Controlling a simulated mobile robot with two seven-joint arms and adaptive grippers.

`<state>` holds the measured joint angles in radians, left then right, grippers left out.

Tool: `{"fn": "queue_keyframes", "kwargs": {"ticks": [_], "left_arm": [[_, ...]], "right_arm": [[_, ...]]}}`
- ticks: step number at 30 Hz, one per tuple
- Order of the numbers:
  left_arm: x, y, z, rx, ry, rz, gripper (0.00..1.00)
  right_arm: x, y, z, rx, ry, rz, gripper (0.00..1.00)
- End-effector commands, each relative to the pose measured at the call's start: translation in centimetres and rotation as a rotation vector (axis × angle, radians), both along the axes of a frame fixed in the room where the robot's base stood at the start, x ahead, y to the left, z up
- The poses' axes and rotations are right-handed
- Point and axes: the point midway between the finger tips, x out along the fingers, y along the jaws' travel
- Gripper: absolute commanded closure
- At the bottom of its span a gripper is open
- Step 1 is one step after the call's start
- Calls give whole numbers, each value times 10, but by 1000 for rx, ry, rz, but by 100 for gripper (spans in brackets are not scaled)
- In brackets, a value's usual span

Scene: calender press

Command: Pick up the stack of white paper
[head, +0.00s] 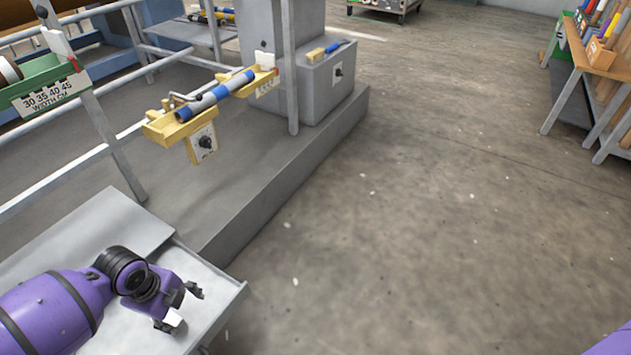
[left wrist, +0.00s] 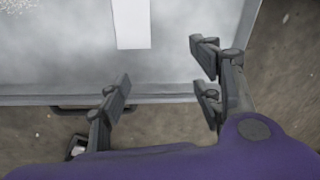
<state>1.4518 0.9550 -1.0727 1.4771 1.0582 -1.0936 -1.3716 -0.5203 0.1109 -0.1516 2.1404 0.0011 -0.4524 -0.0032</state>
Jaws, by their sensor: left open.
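A white paper strip or stack (left wrist: 131,24) lies on a grey metal tray in the left wrist view, running off the top edge. A small white piece, likely the same paper, shows beside the fingers in the head view (head: 174,319); my gripper hides the rest. How thick it is I cannot tell. My left gripper (head: 182,308) is open and empty above the tray, near its front edge. In the left wrist view the open fingers (left wrist: 160,76) stand apart, with the paper's near end beyond them. My right gripper is not in view.
The grey tray (head: 232,287) has a raised rim (left wrist: 60,99). The floor (head: 430,220) to the right is clear. A wooden bench (head: 570,75) stands far right.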

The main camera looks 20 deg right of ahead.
Motion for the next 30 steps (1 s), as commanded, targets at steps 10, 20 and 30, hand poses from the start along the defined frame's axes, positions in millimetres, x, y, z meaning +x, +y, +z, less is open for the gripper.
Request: {"fn": "queue_keyframes", "kwargs": {"ticks": [10,20,30], "left_arm": [[21,56,5,122,93,-228,41],[25,55,-29,122,91,-229,41],[27,55,-63,121,88,-228,41]], "right_arm": [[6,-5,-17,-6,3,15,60],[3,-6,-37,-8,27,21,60],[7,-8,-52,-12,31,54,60]]}}
